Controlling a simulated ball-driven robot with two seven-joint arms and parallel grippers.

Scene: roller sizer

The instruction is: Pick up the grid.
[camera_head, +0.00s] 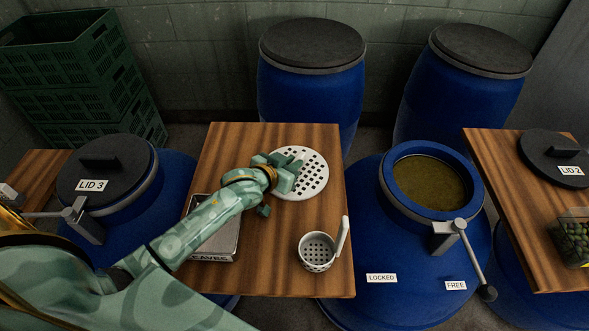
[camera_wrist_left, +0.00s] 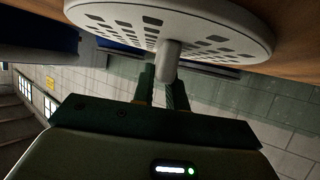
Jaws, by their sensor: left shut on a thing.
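The grid (camera_head: 313,177) is a white round plate with many holes, at the back of the middle wooden table (camera_head: 232,145) in the head view. My left gripper (camera_head: 284,178) reaches its left side and hides part of it. In the left wrist view the grid (camera_wrist_left: 100,14) spans the top, with a short pale knob (camera_wrist_left: 169,62) standing out from its face. The fingers of my left gripper (camera_wrist_left: 164,85) are shut on this knob. I cannot tell whether the grid touches the table. My right gripper is not in view.
A white perforated cup (camera_head: 317,252) with a handle stands at the table's front right. A metal tray (camera_head: 222,243) lies under my left arm. An open blue barrel (camera_head: 400,260) with a lever stands right; a LID 3 barrel (camera_head: 165,205) stands left. Closed barrels (camera_head: 310,85) stand behind.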

